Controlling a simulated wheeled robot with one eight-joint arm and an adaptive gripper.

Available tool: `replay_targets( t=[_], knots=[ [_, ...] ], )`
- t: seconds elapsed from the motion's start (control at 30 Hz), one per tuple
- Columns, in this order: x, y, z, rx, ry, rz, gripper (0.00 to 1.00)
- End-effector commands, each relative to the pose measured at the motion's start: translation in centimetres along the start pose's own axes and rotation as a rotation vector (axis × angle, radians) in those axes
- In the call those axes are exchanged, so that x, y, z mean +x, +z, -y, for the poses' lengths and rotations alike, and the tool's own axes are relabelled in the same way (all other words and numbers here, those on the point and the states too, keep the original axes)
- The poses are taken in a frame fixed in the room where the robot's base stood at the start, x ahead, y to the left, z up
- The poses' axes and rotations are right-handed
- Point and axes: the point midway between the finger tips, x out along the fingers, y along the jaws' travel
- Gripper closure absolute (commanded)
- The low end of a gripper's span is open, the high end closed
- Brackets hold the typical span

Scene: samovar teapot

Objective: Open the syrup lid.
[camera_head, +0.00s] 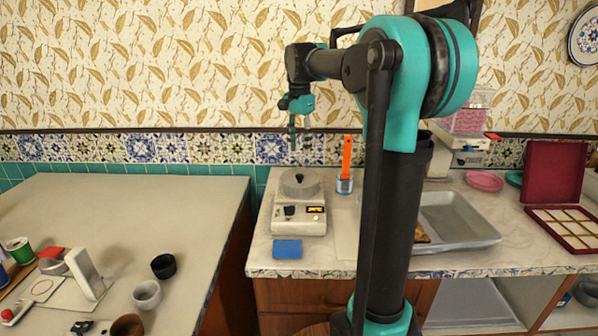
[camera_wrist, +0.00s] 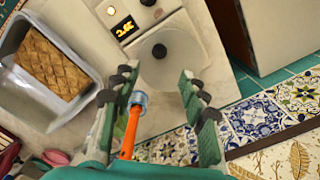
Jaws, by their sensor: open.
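The syrup lid (camera_head: 311,182) is a round grey lid with a black knob (camera_head: 299,178). It lies flat on a pot on a white heater (camera_head: 300,221) with a dial and a lit display. In the wrist view the lid (camera_wrist: 179,67) shows beyond my fingertips, with its knob (camera_wrist: 159,51) roughly midway between them. My gripper (camera_head: 300,145) hangs above the lid, fingers down, open and empty, with a clear gap to the knob. The fingers also show in the wrist view (camera_wrist: 158,76), spread apart.
An orange-handled tool (camera_head: 347,152) stands in a small blue container (camera_head: 344,186) just right of the heater. A blue sponge (camera_head: 287,249) lies in front. A metal tray (camera_head: 459,222) holding a pastry is to the right. The tiled wall is close behind.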

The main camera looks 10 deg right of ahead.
Motion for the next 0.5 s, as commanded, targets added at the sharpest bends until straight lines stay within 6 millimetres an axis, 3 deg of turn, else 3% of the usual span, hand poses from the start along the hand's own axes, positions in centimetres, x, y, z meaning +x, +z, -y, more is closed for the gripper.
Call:
replay_targets(
  t=[0.3,0.5],
  knots=[
    [6.2,0.0,0.0,0.000,0.000,0.000,0.56],
    [8.8,0.0,0.0,0.000,0.000,0.000,0.56]
  ],
)
